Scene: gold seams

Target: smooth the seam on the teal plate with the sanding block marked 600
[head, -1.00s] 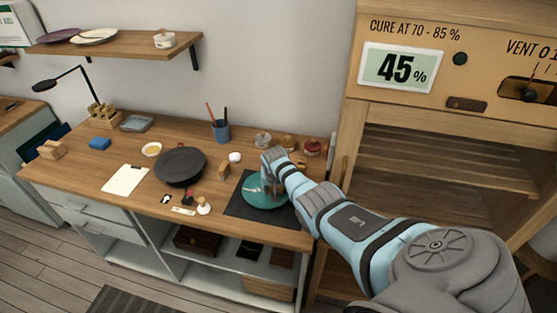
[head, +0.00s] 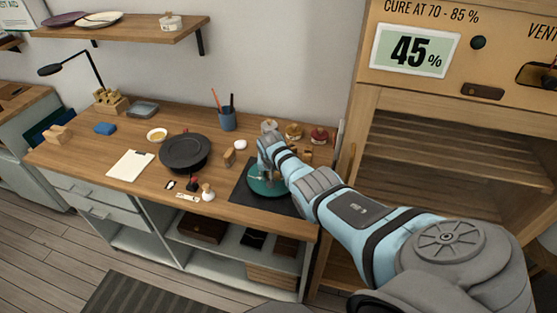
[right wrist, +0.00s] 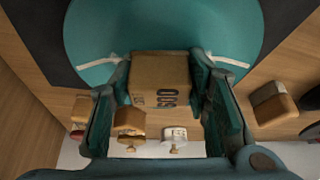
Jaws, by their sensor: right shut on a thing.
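The teal plate (head: 262,191) lies on a dark mat on the workbench. It also fills the top of the right wrist view (right wrist: 160,22). A pale raised seam (right wrist: 229,61) crosses it and shows on both sides of the block. My right gripper (head: 264,170) is over the plate, shut on a brown sanding block (right wrist: 160,70). My left gripper is not in view.
The dark mat (head: 241,200) lies near the bench's right end. A small brown block (head: 228,158) stands left of it, and a black round turntable-like disc (head: 184,151) lies further left. Several jars (head: 293,131) stand behind. The cabinet (head: 372,150) reads 45%.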

